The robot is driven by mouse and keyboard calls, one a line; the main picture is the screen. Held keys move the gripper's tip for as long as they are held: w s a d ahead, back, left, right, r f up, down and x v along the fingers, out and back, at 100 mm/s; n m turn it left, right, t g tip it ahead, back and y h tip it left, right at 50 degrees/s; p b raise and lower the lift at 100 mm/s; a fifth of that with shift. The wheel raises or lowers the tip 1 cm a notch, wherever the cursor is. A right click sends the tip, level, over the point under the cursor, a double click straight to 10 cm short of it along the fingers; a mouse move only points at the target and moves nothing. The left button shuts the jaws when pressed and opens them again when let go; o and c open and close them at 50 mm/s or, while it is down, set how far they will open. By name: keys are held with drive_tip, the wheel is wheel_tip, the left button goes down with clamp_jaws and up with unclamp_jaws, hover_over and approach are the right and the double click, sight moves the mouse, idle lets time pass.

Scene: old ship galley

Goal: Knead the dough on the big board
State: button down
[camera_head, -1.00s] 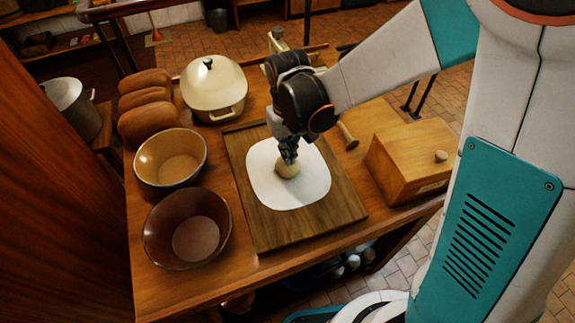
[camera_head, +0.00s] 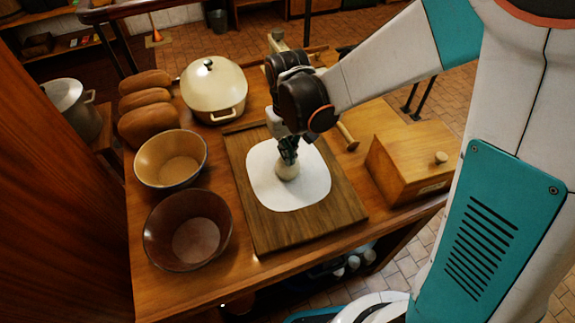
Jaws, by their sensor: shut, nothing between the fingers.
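The big board (camera_head: 330,221) is dark wood and lies in the middle of the table. A white sheet-like round (camera_head: 312,190) with soft corners lies flat on it. A small pale lump of dough (camera_head: 288,172) sits near the middle of the white round. My gripper (camera_head: 287,158) points down with its fingers shut and nothing between them, directly over the dough. Its tips appear to touch the top of the dough, though the exact contact is hard to see.
Two bowls (camera_head: 187,229) and several bread loaves (camera_head: 148,125) stand left of the board. A cream lidded pot (camera_head: 214,90) is behind it. A wooden box (camera_head: 412,160) and a rolling pin-like handle (camera_head: 348,136) are to the right.

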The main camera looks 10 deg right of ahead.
drive_tip(key=shift+r, duration=0.55)
wheel_tip(320, 180, up, 6)
drive_tip(key=p, duration=0.4)
drive_tip(key=shift+p, duration=0.3)
